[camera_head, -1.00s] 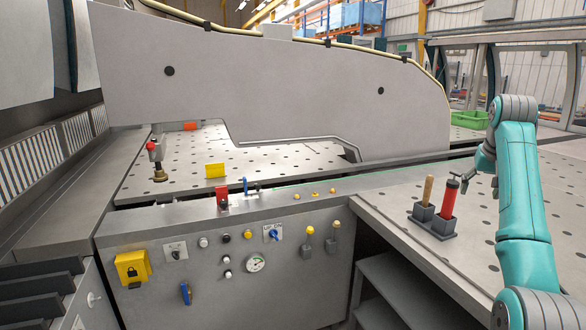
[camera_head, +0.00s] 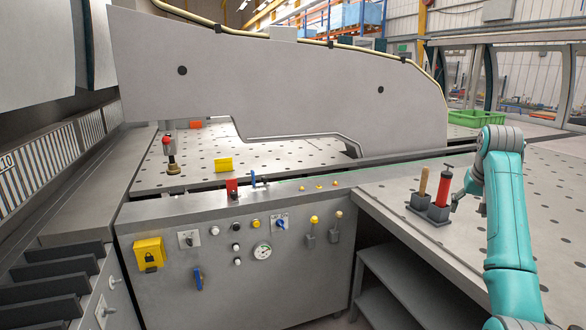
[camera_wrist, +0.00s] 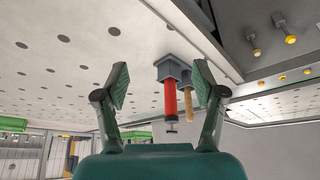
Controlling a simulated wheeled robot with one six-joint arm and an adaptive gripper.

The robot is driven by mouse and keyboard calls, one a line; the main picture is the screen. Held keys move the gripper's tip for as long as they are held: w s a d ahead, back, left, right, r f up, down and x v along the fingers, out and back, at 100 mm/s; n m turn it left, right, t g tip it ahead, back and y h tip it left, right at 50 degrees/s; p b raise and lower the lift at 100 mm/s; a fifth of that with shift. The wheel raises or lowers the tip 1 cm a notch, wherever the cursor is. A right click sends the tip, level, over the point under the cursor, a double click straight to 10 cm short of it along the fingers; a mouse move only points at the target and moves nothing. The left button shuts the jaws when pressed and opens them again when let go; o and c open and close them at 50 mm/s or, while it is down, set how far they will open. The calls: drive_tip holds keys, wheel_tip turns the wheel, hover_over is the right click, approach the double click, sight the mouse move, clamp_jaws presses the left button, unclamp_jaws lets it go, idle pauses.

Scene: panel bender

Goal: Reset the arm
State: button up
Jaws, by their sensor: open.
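My teal arm (camera_head: 507,200) stands at the right in the head view, over the perforated table. My gripper (camera_wrist: 160,92) shows in the wrist view with its two fingers wide apart and nothing held. In the head view the gripper end (camera_head: 462,200) is small, just right of a red-handled tool (camera_head: 444,187). In the wrist view the red tool (camera_wrist: 171,98) and a wooden-handled tool (camera_wrist: 188,96) show beyond and between the fingers. Both tools stand in a dark grey holder (camera_head: 428,214). I cannot tell whether a finger touches the holder.
The perforated table (camera_head: 395,197) is mostly clear around the holder. The grey control panel (camera_head: 230,262) with buttons, gauge and yellow lock box (camera_head: 149,254) stands left of it. A large grey machine frame (camera_head: 280,85) rises behind. A green bin (camera_head: 476,118) sits at the back right.

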drive_tip(key=s+a+f+n+t, duration=0.15)
drive_tip(key=a+f, duration=0.25)
drive_tip(key=f, duration=1)
drive_tip(key=s+a+f+m+t, duration=0.15)
drive_tip(key=a+f, duration=0.25)
drive_tip(key=f, duration=1)
drive_tip(key=s+a+f+n+t, duration=0.1)
drive_tip(key=s+a+f, duration=0.4)
drive_tip(key=s+f, duration=0.45)
drive_tip(key=s+a+f+n+t, duration=0.1)
drive_tip(key=s+a+f, duration=0.5)
drive_tip(key=s+f, duration=0.35)
drive_tip(key=s+a+r+n+t, duration=0.1)
drive_tip(key=s+a, duration=0.3)
drive_tip(key=s, duration=0.9)
drive_tip(key=s+a+r+t, duration=0.1)
drive_tip(key=s+a+t, duration=0.15)
drive_tip(key=s, duration=1.05)
drive_tip(key=s+a+r+n+t+y, duration=0.1)
drive_tip(key=s+a+r, duration=0.2)
drive_tip(key=s+r, duration=1.4)
drive_tip(key=shift+s+a+r+t+y, duration=0.2)
drive_tip(key=shift+s+t+y, duration=0.2)
drive_tip(key=shift+s, duration=0.25)
